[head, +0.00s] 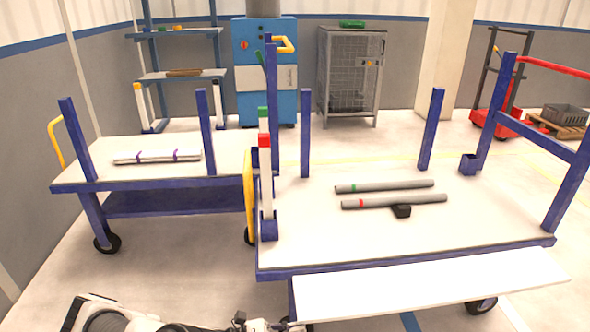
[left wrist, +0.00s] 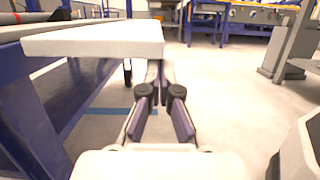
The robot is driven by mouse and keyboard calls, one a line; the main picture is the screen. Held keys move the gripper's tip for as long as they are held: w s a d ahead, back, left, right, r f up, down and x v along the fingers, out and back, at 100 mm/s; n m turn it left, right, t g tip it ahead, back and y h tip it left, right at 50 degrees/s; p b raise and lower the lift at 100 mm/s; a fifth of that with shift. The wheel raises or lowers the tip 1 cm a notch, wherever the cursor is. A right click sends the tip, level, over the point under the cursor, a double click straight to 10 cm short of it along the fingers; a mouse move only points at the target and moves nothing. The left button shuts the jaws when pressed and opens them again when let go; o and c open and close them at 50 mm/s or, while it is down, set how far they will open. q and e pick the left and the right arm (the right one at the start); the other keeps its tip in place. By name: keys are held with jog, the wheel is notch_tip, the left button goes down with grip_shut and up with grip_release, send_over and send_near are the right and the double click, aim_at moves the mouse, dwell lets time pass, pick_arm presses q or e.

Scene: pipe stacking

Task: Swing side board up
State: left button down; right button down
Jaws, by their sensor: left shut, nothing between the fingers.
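The side board is a long white panel (head: 430,287) along the near edge of the right-hand cart (head: 330,245). It sticks out toward me, a little below the cart's top. In the left wrist view the board (left wrist: 90,40) crosses the upper left, its end near my fingertips. My left gripper (left wrist: 160,72) is shut and empty, its fingers pointing forward beside that end. I cannot tell whether they touch the board. In the head view only part of my left arm shows at the bottom edge, below and left of the board. My right gripper is not in view.
Two grey pipes, one with a green band (head: 385,186) and one with a red band (head: 395,201), lie on the cart. A black block (head: 401,211) is beside them. A blue post (left wrist: 35,130) stands left of my gripper.

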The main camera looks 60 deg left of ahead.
pick_arm(q)
notch_tip(320, 180, up, 11)
jog(key=a+n+y+p, duration=0.1)
jog(key=n+y+p, duration=0.3)
jog(key=n+p, duration=0.5)
jog(key=w+a+r+n+g+y+p, duration=0.1)
jog(key=w+a+r+n+p, duration=0.3)
jog(key=a+n, duration=0.5)
jog(key=shift+w+a+r+n+y+p, duration=0.2)
jog(key=shift+a+r+n+y+p, duration=0.1)
jog(key=shift+r+n+p, duration=0.8)
jog(key=shift+r, duration=0.2)
